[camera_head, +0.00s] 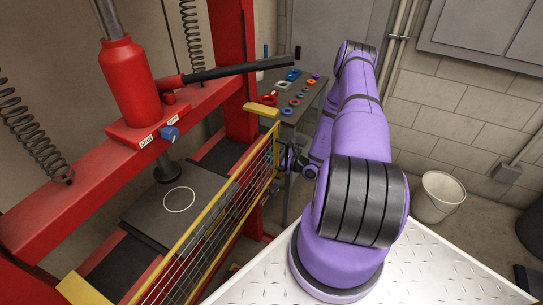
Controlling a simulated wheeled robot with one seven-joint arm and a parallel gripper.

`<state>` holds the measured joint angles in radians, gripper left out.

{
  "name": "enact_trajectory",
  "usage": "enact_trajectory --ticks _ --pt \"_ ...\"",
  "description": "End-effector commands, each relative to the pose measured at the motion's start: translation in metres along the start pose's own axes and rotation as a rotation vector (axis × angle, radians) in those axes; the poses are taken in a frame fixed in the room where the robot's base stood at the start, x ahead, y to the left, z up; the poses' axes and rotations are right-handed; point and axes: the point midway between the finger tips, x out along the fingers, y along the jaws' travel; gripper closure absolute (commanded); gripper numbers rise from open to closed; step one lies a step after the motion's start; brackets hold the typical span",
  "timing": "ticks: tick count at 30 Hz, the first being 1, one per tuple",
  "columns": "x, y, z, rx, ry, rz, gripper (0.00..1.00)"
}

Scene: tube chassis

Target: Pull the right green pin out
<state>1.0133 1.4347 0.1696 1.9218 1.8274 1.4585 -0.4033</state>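No green pin can be made out in the head view. The red press carries a yellow-framed mesh guard (222,212) along its front, and the guard's far right end is by my gripper. My gripper (284,160) is small and dark at the end of my purple arm, close beside that end of the guard. Its fingers are too small and dark to show whether they are open or shut, or whether they touch anything. My arm hides part of the area behind it.
The red press has a red cylinder (125,85), a black lever (240,70), a blue knob (170,133) and a dark bed plate (150,212). A grey table (305,103) with several coloured rings stands behind. A white bucket (438,197) stands on the floor at right.

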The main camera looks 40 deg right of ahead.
Motion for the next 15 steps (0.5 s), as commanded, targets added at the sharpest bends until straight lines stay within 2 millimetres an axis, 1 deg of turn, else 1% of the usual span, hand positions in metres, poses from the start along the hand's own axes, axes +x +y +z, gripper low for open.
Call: enact_trajectory --ticks 1,2,3,4,8,11,15 --pt "0.000 0.000 0.000 0.000 0.000 0.000 0.78" --pt "0.000 0.000 0.000 0.000 0.000 0.000 0.85" --pt "0.000 0.000 0.000 0.000 0.000 0.000 0.94" --pt "0.000 0.000 0.000 0.000 0.000 0.000 1.00" --pt "-0.003 0.000 0.000 0.000 0.001 -0.001 1.00" --pt "-0.018 -0.001 -0.001 0.001 0.003 -0.003 1.00" --pt "-0.047 0.000 0.000 0.000 0.003 -0.003 1.00"
